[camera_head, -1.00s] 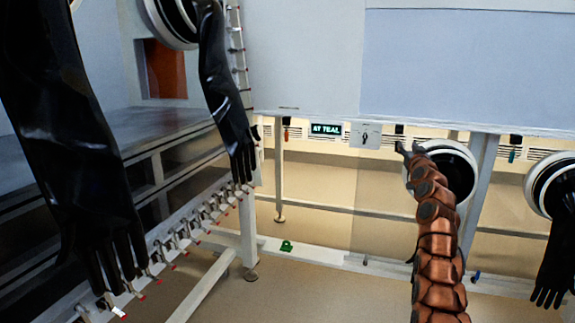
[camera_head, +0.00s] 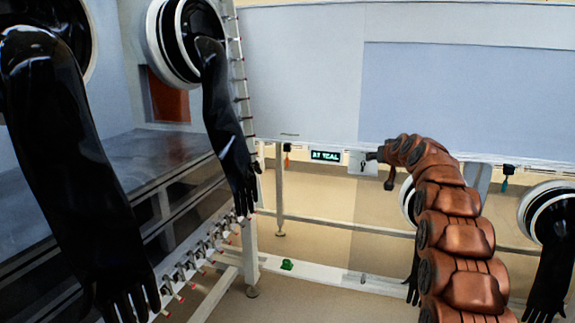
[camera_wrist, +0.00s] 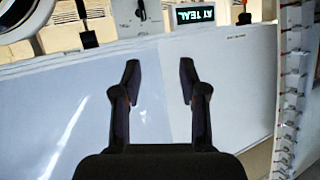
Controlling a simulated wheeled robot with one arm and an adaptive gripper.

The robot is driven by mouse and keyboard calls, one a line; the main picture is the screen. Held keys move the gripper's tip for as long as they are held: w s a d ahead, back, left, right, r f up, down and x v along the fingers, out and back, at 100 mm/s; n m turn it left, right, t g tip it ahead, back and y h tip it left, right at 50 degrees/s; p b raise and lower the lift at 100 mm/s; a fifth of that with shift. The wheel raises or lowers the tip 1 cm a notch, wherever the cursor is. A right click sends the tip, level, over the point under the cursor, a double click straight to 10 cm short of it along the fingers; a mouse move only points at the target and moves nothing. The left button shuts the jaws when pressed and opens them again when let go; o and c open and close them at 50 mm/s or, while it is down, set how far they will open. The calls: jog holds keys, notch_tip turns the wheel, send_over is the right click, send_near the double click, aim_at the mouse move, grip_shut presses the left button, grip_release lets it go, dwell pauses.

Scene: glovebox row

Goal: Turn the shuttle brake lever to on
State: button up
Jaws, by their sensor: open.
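A pale plate (camera_head: 362,161) with a small dark mark or lever is just right of the lit sign reading AT TEAL (camera_head: 325,156), under the large panel. In the wrist view the plate (camera_wrist: 127,18) is near the top, with a dark lever-like piece (camera_wrist: 140,9) on it; I take this as the brake lever, but its setting is too small to read. My gripper (camera_head: 380,170) is at the plate's right in the head view, partly covering that side. In the wrist view my gripper (camera_wrist: 160,75) is open and empty, its fingers apart over the blank panel.
Black gloves (camera_head: 228,125) hang from round ports at left, and another glove (camera_head: 550,265) hangs at right. Dark hanging pieces (camera_head: 287,152) flank the sign and plate. A green object (camera_head: 287,264) sits on the low white rail. The panel face (camera_head: 300,80) is bare.

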jog(key=s+a+r+g+p, duration=0.2)
jog(key=s+a+g+p, duration=0.15)
jog(key=s, duration=0.75)
jog(key=s+a+r+g+p, duration=0.2)
jog(key=s+a+p, duration=0.3)
jog(key=s, duration=0.5)
jog(key=s+a+r+g+p, duration=0.25)
jog(key=s+a+p, duration=0.2)
jog(key=s, duration=0.65)
jog(key=s+d+g+h+p, duration=0.1)
jog(key=s+g+p, duration=0.6)
jog(key=s, duration=3.3)
jog(key=p, duration=0.4)
jog(key=shift+s+d+n+p, duration=0.25)
jog(key=shift+s+n+p, duration=0.05)
jog(key=shift+p, duration=0.05)
